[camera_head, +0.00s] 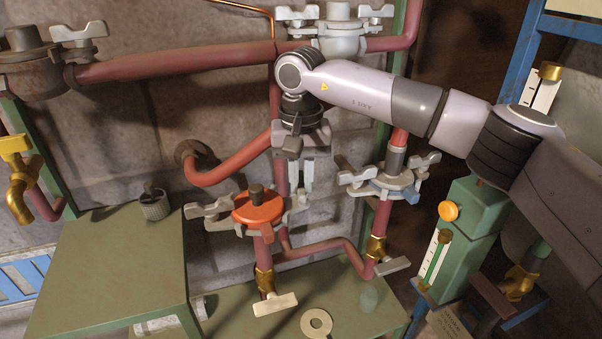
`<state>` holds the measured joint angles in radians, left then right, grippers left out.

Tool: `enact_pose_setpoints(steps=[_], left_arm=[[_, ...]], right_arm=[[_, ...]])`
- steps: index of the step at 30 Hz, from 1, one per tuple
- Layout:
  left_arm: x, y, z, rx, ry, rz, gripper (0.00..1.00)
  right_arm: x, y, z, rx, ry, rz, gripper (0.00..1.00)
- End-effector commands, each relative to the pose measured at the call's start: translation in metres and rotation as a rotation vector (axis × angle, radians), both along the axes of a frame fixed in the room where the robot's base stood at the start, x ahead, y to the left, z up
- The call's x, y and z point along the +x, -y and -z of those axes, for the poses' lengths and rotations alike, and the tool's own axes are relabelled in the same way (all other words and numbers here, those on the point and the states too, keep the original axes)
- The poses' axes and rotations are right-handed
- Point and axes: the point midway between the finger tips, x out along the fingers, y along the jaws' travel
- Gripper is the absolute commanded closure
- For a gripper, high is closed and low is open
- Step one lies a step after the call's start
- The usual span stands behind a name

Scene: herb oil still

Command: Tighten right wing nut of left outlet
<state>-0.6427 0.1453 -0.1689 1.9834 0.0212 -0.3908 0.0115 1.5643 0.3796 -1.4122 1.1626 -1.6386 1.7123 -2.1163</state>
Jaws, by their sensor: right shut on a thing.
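The left outlet (258,208) has an orange-red round cap over a grey flange, with a short dark stub on top. Its left wing nut (205,209) is grey and in plain view. My right gripper (300,187) points down from above at the right side of this flange. It is shut on the right wing nut (301,200), which is partly hidden by the fingers. The right outlet (381,182) has a grey flange with wing nuts on its sides and stands apart from the gripper. My left gripper is not in view.
Red pipes (180,65) run along the wall above and around the outlets. A brass valve with a pale handle (275,304) sits below the left outlet. A ring (316,323) lies on the green bench (235,300). A green box (468,240) stands at right, under my arm.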

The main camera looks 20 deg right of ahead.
Motion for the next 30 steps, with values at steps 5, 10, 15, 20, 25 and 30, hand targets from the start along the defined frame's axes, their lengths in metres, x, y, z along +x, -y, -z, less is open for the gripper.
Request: enact_pose_setpoints(steps=[5,10,15,20,25,30], left_arm=[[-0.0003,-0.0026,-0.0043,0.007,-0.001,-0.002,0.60],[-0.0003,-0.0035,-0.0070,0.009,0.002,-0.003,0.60],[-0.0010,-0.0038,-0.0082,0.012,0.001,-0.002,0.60],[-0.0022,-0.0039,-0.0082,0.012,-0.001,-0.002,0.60],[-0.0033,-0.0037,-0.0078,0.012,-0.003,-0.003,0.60],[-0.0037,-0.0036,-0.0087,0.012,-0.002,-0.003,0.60]], right_arm=[[0.0001,0.0004,-0.0021,0.001,0.000,0.170,1.00],[0.0002,0.0003,-0.0021,0.002,0.001,0.331,1.00],[0.0005,0.0002,-0.0021,0.002,0.002,0.492,1.00],[0.0005,0.0002,-0.0021,0.002,0.002,0.644,1.00],[0.0005,0.0003,-0.0020,0.002,0.002,0.806,1.00],[0.0006,0.0004,-0.0019,0.002,0.003,0.962,1.00]])
